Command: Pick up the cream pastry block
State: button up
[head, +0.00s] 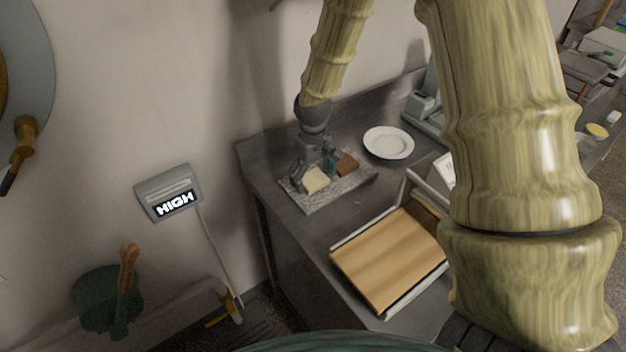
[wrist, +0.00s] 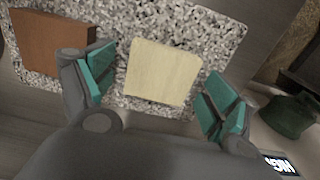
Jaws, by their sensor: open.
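The cream pastry block (head: 315,180) lies on a speckled grey slab (head: 330,199) on the counter. In the wrist view the cream block (wrist: 162,71) sits between the two teal-padded fingers of my gripper (wrist: 160,98), a little beyond their tips. A gap shows on each side of the block. My gripper (head: 318,172) is open and empty, close over the slab. A brown block (head: 347,163) lies on the same slab beside the cream one; it also shows at the upper left of the wrist view (wrist: 52,42).
A white plate (head: 388,143) stands behind and right of the slab. A wooden board in a metal-edged tray (head: 388,262) lies at the counter's front. A wall box reading HIGH (head: 169,193) hangs at left. Bare counter (head: 300,225) shows between slab and tray.

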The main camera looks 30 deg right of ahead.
jog(key=c, duration=1.2)
jog(key=shift+o, duration=0.2)
jog(key=shift+r, duration=0.15)
